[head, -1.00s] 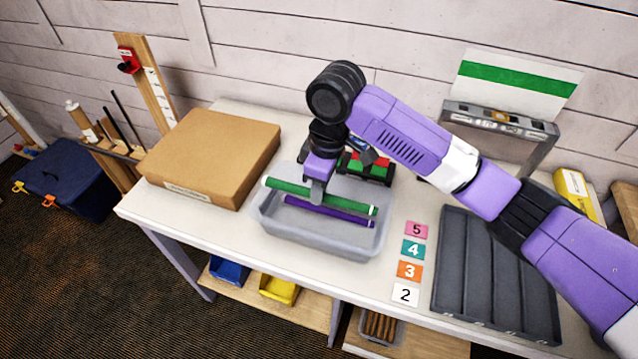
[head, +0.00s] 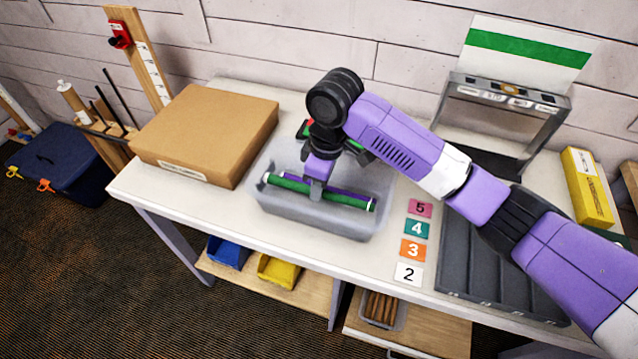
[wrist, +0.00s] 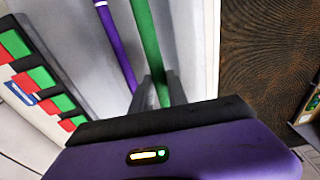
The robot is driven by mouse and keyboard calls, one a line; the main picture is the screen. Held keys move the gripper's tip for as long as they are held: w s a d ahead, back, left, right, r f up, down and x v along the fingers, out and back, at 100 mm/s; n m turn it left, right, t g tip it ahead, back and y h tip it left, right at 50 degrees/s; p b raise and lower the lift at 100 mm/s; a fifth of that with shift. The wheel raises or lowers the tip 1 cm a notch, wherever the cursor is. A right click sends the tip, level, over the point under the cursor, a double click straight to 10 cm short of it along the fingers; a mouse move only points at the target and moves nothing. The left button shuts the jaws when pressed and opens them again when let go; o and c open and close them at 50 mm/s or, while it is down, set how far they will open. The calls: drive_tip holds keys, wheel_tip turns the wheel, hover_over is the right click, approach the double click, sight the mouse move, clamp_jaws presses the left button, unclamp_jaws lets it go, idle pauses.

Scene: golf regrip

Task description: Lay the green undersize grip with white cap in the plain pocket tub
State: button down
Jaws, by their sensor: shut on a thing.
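The green grip (head: 287,184) is held crosswise in my gripper (head: 317,190), with pale bands near its ends. In the wrist view the green grip (wrist: 146,35) runs between my two fingers (wrist: 160,92). It is over or just inside the grey plain tub (head: 310,222), low beside the front wall; I cannot tell whether it touches the floor. A purple grip (head: 343,197) lies in the tub behind it, partly hidden, and shows to its left in the wrist view (wrist: 119,48). My fingers are shut on the green grip.
A cardboard box (head: 205,130) stands left of the tub. Number cards (head: 413,250) and a dark grooved tray (head: 470,255) lie to the right. A red-and-green block set (wrist: 40,80) is behind the tub, mostly hidden by my arm in the head view.

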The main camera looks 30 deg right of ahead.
idle(0.4)
drive_tip(key=c, duration=1.2)
unclamp_jaws()
drive_tip(key=shift+r+p, duration=2.45)
drive_tip(key=shift+r, duration=0.25)
drive_tip(key=shift+r+p, duration=0.4)
drive_tip(key=shift+r, duration=1.9)
